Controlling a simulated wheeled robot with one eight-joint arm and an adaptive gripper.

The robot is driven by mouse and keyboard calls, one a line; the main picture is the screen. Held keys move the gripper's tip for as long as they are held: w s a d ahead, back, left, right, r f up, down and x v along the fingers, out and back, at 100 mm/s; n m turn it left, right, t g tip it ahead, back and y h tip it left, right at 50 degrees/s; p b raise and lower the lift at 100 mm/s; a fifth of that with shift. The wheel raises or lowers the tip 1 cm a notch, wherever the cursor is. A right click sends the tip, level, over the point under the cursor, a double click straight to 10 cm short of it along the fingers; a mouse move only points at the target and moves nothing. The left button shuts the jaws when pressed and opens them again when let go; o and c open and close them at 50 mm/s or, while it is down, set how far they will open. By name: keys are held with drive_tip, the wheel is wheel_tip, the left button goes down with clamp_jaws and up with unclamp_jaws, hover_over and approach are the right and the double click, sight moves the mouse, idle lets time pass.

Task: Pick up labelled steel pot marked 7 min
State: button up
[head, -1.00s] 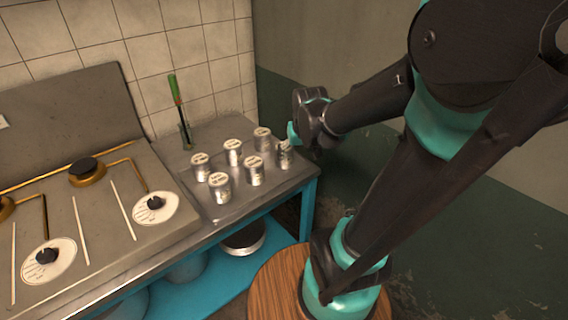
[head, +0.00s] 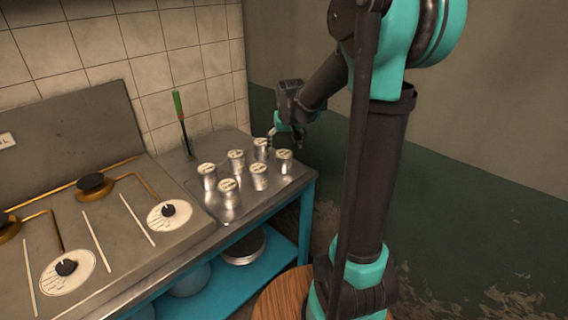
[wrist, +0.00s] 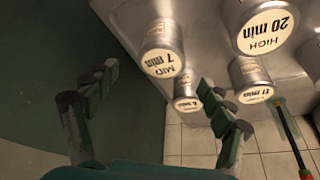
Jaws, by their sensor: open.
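The steel pot marked "MID 7 min" (wrist: 162,62) stands upright at the upper middle of the wrist view, its label upside down. It appears to be the front right pot (head: 284,162) of the group in the head view. My gripper (wrist: 158,78) is open and empty, one finger on each side of the picture. The pot shows beyond the gap between the fingertips, apart from them. In the head view my gripper (head: 288,138) hangs just behind and above the right-hand pots.
Several similar pots stand close by, including "HIGH 20 min" (wrist: 262,28), "11 min" (wrist: 250,82) and a smaller-looking one (wrist: 187,96). A green-handled tool (head: 182,122) stands at the back. The stove (head: 100,225) is left. Green wall (head: 470,200) borders the counter's right side.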

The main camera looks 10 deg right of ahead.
sight(283, 159)
drive_tip(key=x, duration=1)
drive_tip(key=shift+w+a+f, duration=0.1)
drive_tip(key=shift+a+f, duration=0.05)
drive_tip(key=shift+f, duration=0.05)
drive_tip(key=c, duration=1.5)
drive_tip(key=shift+o, duration=0.2)
drive_tip(key=shift+r, duration=0.15)
